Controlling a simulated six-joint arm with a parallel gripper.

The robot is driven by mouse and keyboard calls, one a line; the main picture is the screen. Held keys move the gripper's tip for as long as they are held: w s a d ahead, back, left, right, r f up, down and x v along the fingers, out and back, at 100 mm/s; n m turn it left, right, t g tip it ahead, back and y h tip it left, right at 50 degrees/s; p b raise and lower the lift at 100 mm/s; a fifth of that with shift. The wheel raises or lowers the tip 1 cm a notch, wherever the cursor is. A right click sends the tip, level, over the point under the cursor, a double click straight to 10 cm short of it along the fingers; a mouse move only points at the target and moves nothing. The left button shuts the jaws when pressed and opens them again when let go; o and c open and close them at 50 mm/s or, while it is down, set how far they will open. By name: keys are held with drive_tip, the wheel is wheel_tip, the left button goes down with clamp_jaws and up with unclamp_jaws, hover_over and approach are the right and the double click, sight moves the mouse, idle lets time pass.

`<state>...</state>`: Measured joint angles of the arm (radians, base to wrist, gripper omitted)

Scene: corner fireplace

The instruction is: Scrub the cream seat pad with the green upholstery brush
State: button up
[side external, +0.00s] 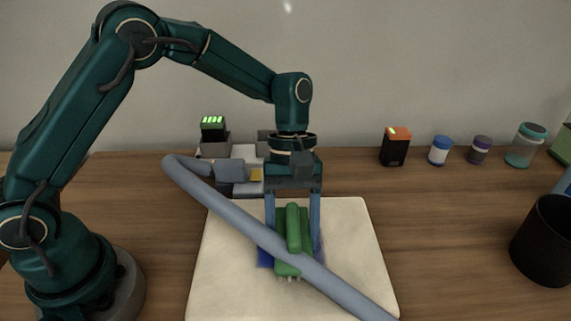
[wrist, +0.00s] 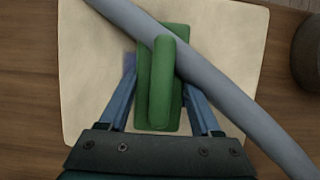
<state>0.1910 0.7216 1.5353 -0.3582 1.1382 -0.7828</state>
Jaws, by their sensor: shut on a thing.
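The green upholstery brush (side external: 293,228) has a flat back, a rounded handle and pale bristles at its near edge. It is over the middle of the cream seat pad (side external: 222,285); I cannot tell if the bristles touch. My gripper (side external: 293,250) points down, its blue fingers shut on the brush's two sides. In the wrist view the brush (wrist: 153,100) lies between the fingers (wrist: 158,82), above the pad (wrist: 85,90). A dark blue patch (side external: 264,259) shows on the pad beside the brush, partly hidden by the brush and a finger.
A thick grey-blue hose (side external: 215,203) crosses the pad diagonally and overlaps the brush in both views. Grey boxes (side external: 250,155) stand behind the pad. A black device with orange top (side external: 395,147) and several jars line the back right. A black cup (side external: 545,245) stands right.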

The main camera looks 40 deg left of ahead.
sight(253, 255)
drive_tip(key=shift+s+a, duration=2.2)
wheel_tip(253, 255, up, 8)
drive_tip(key=shift+r, duration=0.1)
